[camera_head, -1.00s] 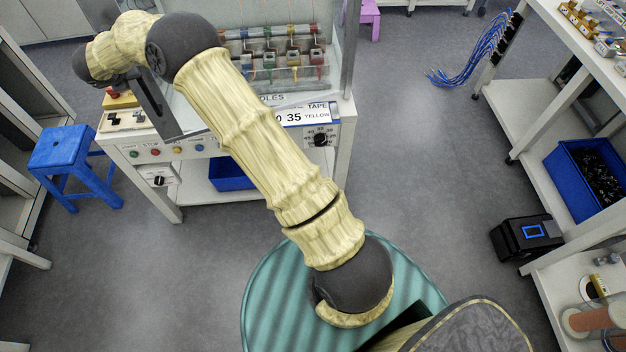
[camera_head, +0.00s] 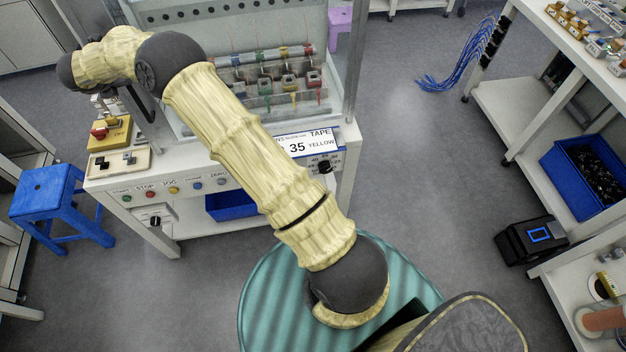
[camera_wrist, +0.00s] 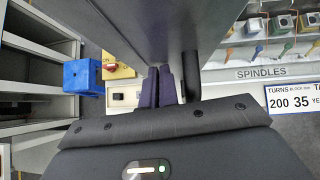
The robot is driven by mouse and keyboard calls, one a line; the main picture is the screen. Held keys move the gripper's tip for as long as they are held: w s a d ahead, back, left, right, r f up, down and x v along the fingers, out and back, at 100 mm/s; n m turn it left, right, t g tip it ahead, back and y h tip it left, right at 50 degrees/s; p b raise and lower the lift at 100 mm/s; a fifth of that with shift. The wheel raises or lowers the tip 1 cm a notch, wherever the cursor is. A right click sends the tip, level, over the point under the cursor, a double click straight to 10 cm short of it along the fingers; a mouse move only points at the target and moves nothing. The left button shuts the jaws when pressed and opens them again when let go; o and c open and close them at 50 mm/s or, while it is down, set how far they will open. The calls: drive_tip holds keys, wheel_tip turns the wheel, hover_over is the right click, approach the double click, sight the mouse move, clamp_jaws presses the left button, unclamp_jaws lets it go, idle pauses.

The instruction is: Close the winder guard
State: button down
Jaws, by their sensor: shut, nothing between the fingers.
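The winder (camera_head: 265,150) is a white bench with a tall frame. A row of coloured spindles (camera_head: 292,88) sits inside it, in plain view. In the wrist view, a grey panel with a dark bar-like handle (camera_wrist: 191,92) fills the top middle; I take it for the guard (camera_wrist: 205,25). The head view hides the fingertips behind my arm.
A white rack (camera_head: 535,110) with a blue bin (camera_head: 585,172) is on the right.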

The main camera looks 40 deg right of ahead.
drive_tip(key=shift+w+d+r, duration=0.5)
drive_tip(key=shift+d+r, duration=0.15)
drive_tip(key=shift+a, duration=0.1)
drive_tip(key=s+a+r+b, duration=0.2)
drive_tip(key=s+r+b, duration=0.1)
drive_tip(key=s, duration=0.2)
drive_tip(key=s+a+r+b, duration=0.2)
drive_tip(key=s+a, duration=0.1)
drive_tip(key=s, duration=0.3)
drive_tip(key=shift+a+r+b, duration=0.35)
drive_tip(key=shift+r+b, duration=0.05)
